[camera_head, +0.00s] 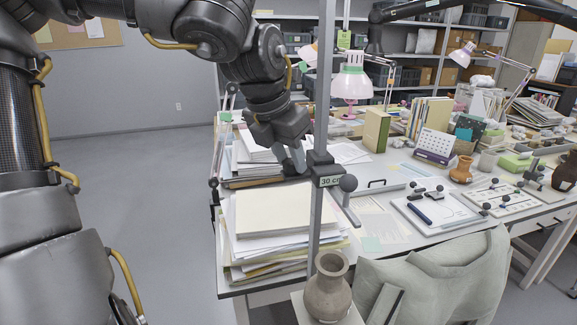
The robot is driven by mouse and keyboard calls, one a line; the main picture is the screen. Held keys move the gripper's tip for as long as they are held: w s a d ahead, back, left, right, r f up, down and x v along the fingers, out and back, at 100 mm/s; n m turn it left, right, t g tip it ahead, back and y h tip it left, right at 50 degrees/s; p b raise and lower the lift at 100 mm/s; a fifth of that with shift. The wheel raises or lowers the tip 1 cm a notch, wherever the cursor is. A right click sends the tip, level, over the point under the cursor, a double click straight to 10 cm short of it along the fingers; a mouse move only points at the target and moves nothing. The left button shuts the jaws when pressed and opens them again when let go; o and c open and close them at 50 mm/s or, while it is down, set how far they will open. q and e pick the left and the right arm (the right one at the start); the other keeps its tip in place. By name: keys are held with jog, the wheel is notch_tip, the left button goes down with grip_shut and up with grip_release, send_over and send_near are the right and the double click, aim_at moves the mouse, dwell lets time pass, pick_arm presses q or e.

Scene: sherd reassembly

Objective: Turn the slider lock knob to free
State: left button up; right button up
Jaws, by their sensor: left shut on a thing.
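A grey vertical post (323,80) stands in front of the desk. My left gripper (298,160) reaches down from the upper left and is at the block's left side. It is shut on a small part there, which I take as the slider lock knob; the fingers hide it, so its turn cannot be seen. My right gripper is not in view.
A brown vase (328,288) stands on a pale base below the slider. Paper stacks (275,215) lie just left of and behind the post. A pink-and-white lamp (352,82) stands behind it. A grey draped chair (435,280) is at front right. Open floor lies left.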

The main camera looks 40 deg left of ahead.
pick_arm(q)
jog(key=shift+n, duration=0.4)
jog(key=shift+d+n+y, duration=0.1)
jog(key=shift+n+y, duration=0.3)
jog(key=shift+n, duration=0.3)
jog(key=shift+n+y, duration=0.3)
jog(key=shift+n, duration=0.4)
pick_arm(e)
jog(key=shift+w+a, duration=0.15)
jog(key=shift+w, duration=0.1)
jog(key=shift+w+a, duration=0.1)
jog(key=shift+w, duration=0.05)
pick_arm(q)
jog(key=o, duration=1)
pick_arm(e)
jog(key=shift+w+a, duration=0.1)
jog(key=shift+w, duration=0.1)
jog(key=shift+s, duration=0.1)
